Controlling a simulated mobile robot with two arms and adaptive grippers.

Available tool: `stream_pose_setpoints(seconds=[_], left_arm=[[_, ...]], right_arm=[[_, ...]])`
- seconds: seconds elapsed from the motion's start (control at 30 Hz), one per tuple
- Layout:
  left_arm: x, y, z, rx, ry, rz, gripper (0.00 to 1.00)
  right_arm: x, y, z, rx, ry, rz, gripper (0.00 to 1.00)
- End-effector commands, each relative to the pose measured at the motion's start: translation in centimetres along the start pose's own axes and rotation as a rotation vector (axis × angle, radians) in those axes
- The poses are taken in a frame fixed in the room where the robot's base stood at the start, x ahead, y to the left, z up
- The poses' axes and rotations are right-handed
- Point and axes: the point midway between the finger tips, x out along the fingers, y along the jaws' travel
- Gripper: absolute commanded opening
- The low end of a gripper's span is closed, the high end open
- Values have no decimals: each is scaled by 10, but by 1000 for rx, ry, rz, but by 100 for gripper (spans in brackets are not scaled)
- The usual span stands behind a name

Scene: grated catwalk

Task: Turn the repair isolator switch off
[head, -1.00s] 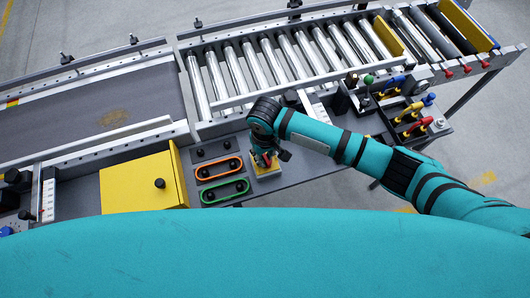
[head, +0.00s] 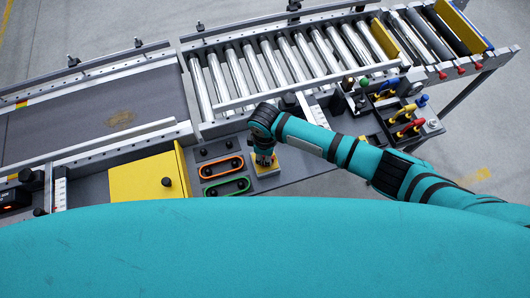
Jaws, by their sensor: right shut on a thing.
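The repair isolator switch appears to be the small yellow-plated switch (head: 267,170) on the grey panel, right of the orange and green outlined slots. My right gripper (head: 264,160) points down onto it and is shut on its knob. The gripper and wrist hide the knob, so its turn position cannot be told. My left gripper is not in view.
A yellow box with a black knob (head: 147,177) stands left of the slots. An orange outlined slot (head: 221,167) and a green one (head: 227,187) lie beside the switch. Rollers (head: 270,65) and a belt (head: 90,110) run behind. Coloured-handled tools (head: 405,115) sit at the right.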

Motion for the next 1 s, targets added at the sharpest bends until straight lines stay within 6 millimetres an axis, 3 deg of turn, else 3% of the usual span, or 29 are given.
stream_pose_setpoints(seconds=[0.5, 1.0], left_arm=[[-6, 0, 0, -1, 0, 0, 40], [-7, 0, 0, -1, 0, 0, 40]], right_arm=[[-1, 1, -1, -400, 2, 2, 0], [-1, 0, -1, -516, 2, 1, 0]])
